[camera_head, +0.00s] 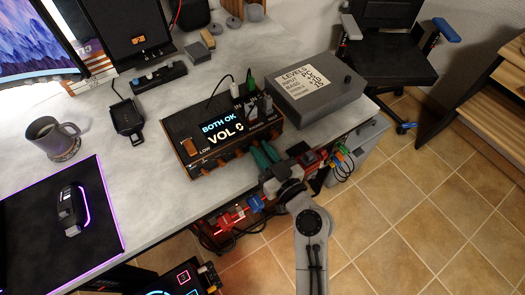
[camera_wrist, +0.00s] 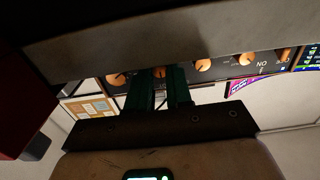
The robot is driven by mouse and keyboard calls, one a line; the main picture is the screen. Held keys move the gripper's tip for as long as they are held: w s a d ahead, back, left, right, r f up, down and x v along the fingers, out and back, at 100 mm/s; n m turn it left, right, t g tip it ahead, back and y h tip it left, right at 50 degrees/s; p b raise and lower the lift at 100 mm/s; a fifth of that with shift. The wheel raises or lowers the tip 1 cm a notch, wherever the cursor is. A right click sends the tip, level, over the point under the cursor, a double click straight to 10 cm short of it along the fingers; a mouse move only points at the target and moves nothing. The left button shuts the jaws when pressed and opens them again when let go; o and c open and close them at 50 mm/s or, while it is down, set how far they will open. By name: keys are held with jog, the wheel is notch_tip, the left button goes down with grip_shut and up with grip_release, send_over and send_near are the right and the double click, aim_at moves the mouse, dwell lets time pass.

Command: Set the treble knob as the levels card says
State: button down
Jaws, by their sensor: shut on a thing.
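The dark amplifier box (camera_head: 190,120) stands near the desk's front edge. Its screen (camera_head: 222,133) reads "BOTH OK" and "VOL" with a small figure I cannot read surely. Several orange-brown knobs line its front. My gripper (camera_head: 264,154) has green fingers at the right part of that front. In the wrist view, my gripper (camera_wrist: 160,88) is shut on one orange knob (camera_wrist: 160,72), with another knob (camera_wrist: 115,78) to its left and more to the right. The held knob's label and pointer are hidden. The levels card (camera_head: 303,80) lists input, bass and treble; its figures are too small to read surely.
The card lies on a grey box (camera_head: 335,98) right of the amplifier. Cables (camera_head: 235,86) plug into the amplifier's top. A mug (camera_head: 55,138) and a mouse (camera_head: 70,210) are on the left. Coloured plugs (camera_head: 253,204) hang below the desk edge.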

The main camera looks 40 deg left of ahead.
dwell(0.3)
jog(key=m+b, duration=0.1)
jog(key=m, duration=0.3)
jog(key=shift+d, duration=0.1)
jog(key=m, duration=0.3)
jog(key=shift+m, duration=0.3)
jog(key=m, duration=0.4)
jog(key=shift+r, duration=0.1)
jog(key=shift+w+m+p, duration=0.1)
jog(key=shift+m+p, duration=0.65)
jog(key=shift+m, duration=1.35)
jog(key=c, duration=1)
grip_release()
jog(key=shift+c, duration=0.2)
